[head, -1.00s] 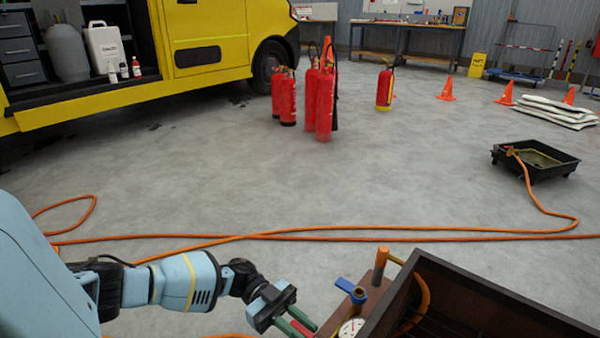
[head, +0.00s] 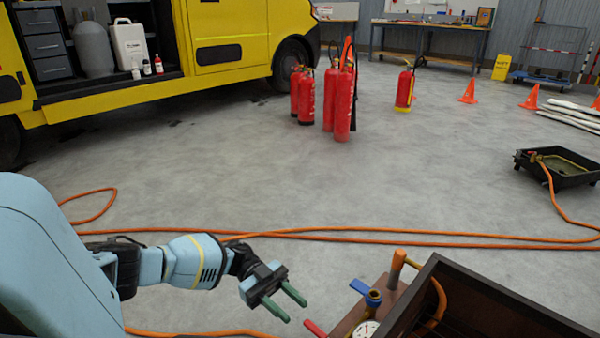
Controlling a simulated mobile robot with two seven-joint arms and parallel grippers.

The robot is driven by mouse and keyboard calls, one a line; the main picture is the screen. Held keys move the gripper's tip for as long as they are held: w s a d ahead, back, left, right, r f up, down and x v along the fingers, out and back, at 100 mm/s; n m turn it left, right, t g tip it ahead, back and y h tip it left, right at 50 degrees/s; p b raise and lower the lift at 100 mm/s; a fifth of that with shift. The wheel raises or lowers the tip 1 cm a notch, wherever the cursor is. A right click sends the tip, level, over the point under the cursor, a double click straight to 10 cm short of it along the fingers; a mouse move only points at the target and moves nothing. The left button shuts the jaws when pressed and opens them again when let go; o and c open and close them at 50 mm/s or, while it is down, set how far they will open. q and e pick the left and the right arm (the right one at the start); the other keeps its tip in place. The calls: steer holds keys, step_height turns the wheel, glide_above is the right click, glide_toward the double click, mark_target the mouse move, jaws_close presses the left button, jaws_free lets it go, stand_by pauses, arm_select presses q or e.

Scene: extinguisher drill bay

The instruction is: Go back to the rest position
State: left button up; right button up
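My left gripper (head: 289,305) is in the lower middle of the head view. Its two green fingers are apart with nothing between them, and it hangs over the grey floor. To its right, clear of the fingers, is a valve assembly with a blue handle (head: 366,291), a red handle (head: 315,329) and a round gauge (head: 367,329). The assembly stands at the left side of a dark open box (head: 480,291). The lower part of the assembly is cut off by the picture's edge. My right gripper does not show.
An orange hose (head: 400,237) runs across the floor to a black tray (head: 558,170) at the right. Several red extinguishers (head: 343,103) stand farther back near a yellow vehicle (head: 228,38). Orange cones (head: 468,92) stand at the back right. The middle floor is clear.

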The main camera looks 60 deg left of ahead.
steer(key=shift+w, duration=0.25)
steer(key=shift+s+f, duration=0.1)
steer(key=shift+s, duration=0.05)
